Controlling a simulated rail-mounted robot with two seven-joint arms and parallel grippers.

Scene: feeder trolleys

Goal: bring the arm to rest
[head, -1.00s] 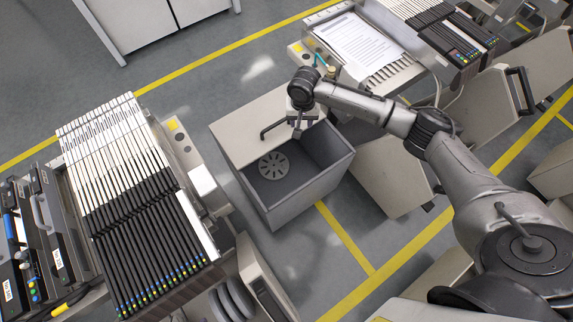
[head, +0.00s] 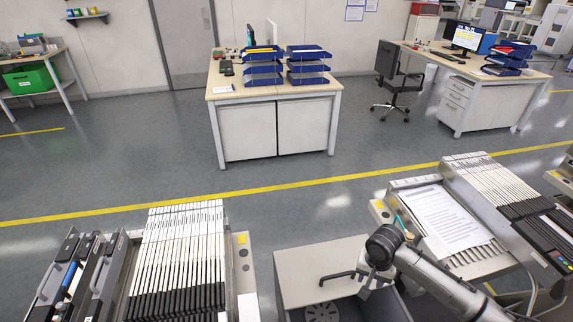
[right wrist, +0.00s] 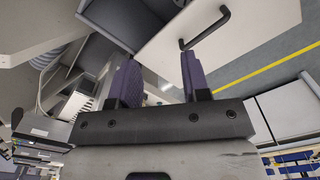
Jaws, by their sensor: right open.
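My right arm comes in from the lower right of the head view, and its gripper (head: 372,285) hangs over the grey bin (head: 385,307) beside the black handle. In the right wrist view my right gripper (right wrist: 160,78) shows two purple-grey fingers spread apart with nothing between them. Beyond the fingers is a pale panel (right wrist: 245,30) with a black handle (right wrist: 205,27). My left gripper is in no view.
A feeder trolley (head: 247,285) with white and black strips stands left of the bin; another with a paper sheet (head: 443,218) stands right, close to my arm. Open floor (head: 330,205) lies behind, before a desk (head: 270,92) with blue trays.

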